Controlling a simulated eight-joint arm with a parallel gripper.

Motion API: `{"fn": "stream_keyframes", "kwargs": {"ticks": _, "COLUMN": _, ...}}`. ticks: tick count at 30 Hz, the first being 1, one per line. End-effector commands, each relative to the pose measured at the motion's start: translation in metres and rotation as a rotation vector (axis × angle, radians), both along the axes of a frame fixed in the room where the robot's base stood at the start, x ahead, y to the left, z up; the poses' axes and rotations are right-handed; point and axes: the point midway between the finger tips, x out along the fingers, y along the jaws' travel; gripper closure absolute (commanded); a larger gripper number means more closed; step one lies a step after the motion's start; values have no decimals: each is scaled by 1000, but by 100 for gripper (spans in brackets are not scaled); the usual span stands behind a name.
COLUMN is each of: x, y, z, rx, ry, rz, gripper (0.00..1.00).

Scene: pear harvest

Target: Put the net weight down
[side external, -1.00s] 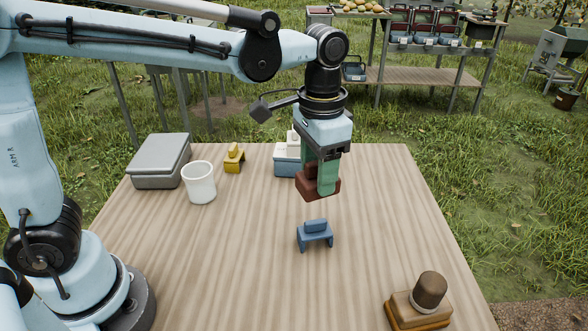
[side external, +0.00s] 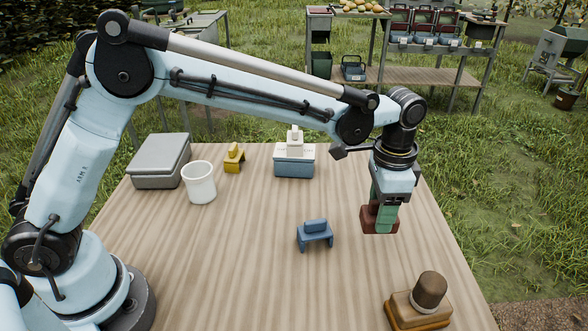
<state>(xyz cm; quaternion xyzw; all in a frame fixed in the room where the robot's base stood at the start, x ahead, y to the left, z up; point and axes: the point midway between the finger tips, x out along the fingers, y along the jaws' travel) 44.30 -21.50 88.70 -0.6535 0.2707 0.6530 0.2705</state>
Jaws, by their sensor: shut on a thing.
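My gripper (side external: 384,222) is at the right side of the table, pointing down. Its green fingers are shut on a dark red block (side external: 368,220), which I take to be the net weight. The fingers hide part of the block. The block is upright and low over the wooden table (side external: 270,280); I cannot tell whether its underside touches the wood or hangs just above it.
A blue stand-like piece (side external: 315,236) is left of my gripper. A brown knobbed block (side external: 418,303) is in the front right corner. A blue box with a white top (side external: 294,164), a yellow piece (side external: 234,160), a white cup (side external: 199,183) and a grey case (side external: 160,162) stand farther back.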

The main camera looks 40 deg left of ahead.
Motion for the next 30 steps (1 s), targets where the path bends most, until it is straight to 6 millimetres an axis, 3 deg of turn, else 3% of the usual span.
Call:
{"fn": "stream_keyframes", "kwargs": {"ticks": 6, "x": 22, "y": 16, "z": -16, "rx": 0, "ry": 0, "rz": 1, "gripper": 90}}
{"fn": "stream_keyframes", "kwargs": {"ticks": 18, "x": 24, "y": 18, "z": -56, "rx": 0, "ry": 0, "rz": 0, "gripper": 90}}
{"fn": "stream_keyframes", "kwargs": {"ticks": 30, "x": 24, "y": 17, "z": -60, "rx": 0, "ry": 0, "rz": 0, "gripper": 90}}
